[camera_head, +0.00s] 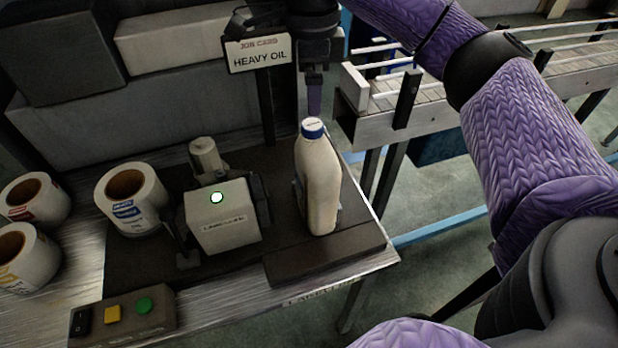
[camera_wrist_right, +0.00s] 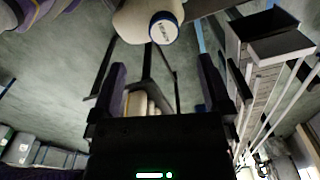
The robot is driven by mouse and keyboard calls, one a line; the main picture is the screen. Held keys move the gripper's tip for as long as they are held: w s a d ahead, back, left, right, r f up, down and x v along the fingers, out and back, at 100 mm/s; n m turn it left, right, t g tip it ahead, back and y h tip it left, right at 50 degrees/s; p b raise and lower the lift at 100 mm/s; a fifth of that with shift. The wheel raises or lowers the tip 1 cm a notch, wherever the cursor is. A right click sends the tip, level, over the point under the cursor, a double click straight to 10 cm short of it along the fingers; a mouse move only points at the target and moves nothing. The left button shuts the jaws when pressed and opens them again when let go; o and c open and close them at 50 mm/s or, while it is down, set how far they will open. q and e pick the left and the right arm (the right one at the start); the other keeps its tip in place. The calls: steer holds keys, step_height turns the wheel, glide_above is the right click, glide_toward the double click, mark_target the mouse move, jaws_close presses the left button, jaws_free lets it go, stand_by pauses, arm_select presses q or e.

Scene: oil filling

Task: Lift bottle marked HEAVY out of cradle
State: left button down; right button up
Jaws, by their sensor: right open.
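The white bottle (camera_head: 319,185) with a blue cap stands upright on the dark cradle (camera_head: 325,254) at the right end of the labelling table. In the right wrist view the bottle (camera_wrist_right: 134,22) shows at the top, its cap facing the camera; the lettering on the cap is too small to read surely. My right gripper (camera_head: 314,95) is behind and above the bottle in the head view, apart from it. In the right wrist view its two fingers (camera_wrist_right: 161,85) are spread with nothing between them. My left gripper is not in view.
A job card (camera_head: 258,54) reading HEAVY OIL stands on a post behind. The labeller (camera_head: 222,217) is left of the bottle, with label rolls (camera_head: 131,198) further left. A button box (camera_head: 123,318) is in front. A conveyor (camera_head: 480,80) runs at the right, beyond a gap.

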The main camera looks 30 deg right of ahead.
mark_target(313, 125)
steer(key=f, duration=0.2)
steer(key=f+b, duration=0.1)
steer(key=f, duration=0.5)
steer(key=shift+w+d+f, duration=0.1)
steer(key=shift+d+f, duration=0.1)
steer(key=shift+d, duration=0.05)
jaws_close()
